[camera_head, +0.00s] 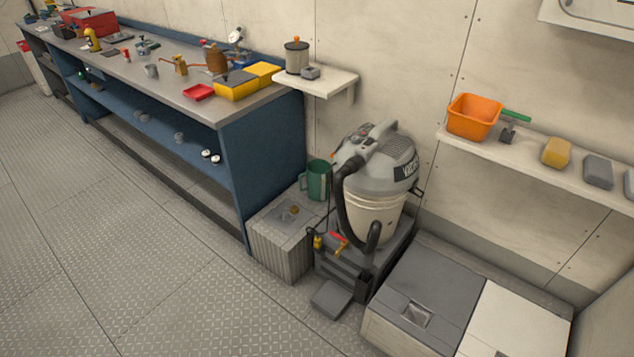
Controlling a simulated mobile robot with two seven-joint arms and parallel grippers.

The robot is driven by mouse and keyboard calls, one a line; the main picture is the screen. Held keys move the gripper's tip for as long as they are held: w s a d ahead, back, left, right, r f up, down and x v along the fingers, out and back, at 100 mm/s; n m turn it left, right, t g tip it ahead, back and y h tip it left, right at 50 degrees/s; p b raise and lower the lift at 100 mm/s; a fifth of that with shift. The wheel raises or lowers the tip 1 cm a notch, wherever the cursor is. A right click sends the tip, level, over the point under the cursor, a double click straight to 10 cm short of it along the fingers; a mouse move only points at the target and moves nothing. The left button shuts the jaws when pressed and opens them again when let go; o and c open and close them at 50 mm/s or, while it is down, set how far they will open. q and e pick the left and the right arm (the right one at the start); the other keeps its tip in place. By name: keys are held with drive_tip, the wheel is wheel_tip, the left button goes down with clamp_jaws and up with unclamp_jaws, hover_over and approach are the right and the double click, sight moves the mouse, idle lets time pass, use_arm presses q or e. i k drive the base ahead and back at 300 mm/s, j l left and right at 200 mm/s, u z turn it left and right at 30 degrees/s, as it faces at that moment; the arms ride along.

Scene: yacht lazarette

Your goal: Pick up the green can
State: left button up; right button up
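A green can (319,180), shaped like a jug with a handle on its left side, stands upright near the wall. Neither of my grippers shows in the head view.
A blue workbench (268,150) with tools runs along the left. The ribbed box (280,257) and a grey-lidded locker (425,290) stand low. A wall shelf (335,80) overhangs the can's area. An orange bin (473,116) sits on another shelf. The left floor is clear.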

sight(318, 169)
drive_tip(key=i+j+z, duration=0.1)
drive_tip(key=i+j, duration=0.75)
drive_tip(key=j, duration=0.15)
drive_tip(key=i+j+z, duration=0.15)
drive_tip(key=i+j, duration=0.25)
drive_tip(key=j, duration=0.15)
